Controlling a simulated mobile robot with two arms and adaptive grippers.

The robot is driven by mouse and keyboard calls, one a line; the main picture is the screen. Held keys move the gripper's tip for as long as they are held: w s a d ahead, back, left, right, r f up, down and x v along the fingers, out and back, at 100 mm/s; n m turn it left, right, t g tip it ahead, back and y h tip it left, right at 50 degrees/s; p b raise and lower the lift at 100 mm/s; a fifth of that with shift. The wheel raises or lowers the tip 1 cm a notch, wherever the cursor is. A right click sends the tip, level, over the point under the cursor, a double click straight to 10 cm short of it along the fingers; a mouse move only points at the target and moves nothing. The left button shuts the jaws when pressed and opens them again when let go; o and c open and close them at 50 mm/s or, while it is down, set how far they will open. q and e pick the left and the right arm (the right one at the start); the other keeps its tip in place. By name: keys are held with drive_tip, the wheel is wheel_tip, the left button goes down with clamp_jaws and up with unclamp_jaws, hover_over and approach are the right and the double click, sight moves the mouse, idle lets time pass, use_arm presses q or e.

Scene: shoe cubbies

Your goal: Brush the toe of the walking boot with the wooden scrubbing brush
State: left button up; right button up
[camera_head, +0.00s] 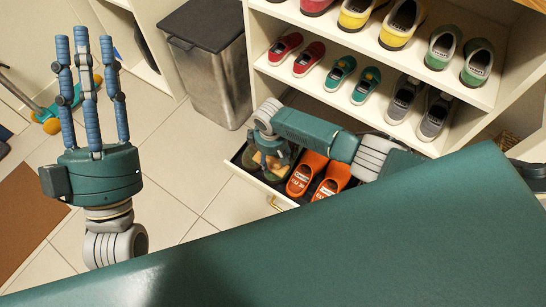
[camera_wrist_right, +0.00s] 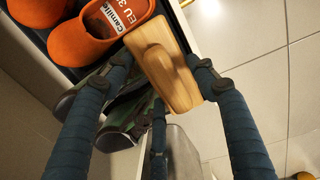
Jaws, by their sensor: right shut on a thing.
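The wooden scrubbing brush (camera_wrist_right: 168,62) is a pale brown block between the fingers of my right gripper (camera_wrist_right: 162,72), which is shut on it. In the head view my right gripper (camera_head: 270,152) is over the left end of the open drawer. Dark green and grey footwear (camera_wrist_right: 122,118), apparently the walking boot, lies beneath the brush in the right wrist view. Fingers partly hide it, and I cannot tell whether the brush touches its toe. My left gripper (camera_head: 92,95) is open and empty, raised with fingers pointing up.
Orange clogs (camera_head: 330,180) sit in the open drawer (camera_head: 262,184) beside my right gripper. Shelves of shoes (camera_head: 345,75) stand above it. A grey bin (camera_head: 212,75) stands left of the cubby. Tiled floor (camera_head: 185,170) is clear between bin and drawer.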

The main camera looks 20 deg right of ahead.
use_arm(q)
drive_tip(key=w+f+g+p, duration=0.1)
drive_tip(key=w+f+g, duration=0.2)
drive_tip(key=f, duration=0.2)
drive_tip(key=shift+w+d+y, duration=0.15)
drive_tip(key=shift+w+y, duration=0.05)
drive_tip(key=shift+y, duration=0.2)
drive_tip(key=shift+f, duration=0.1)
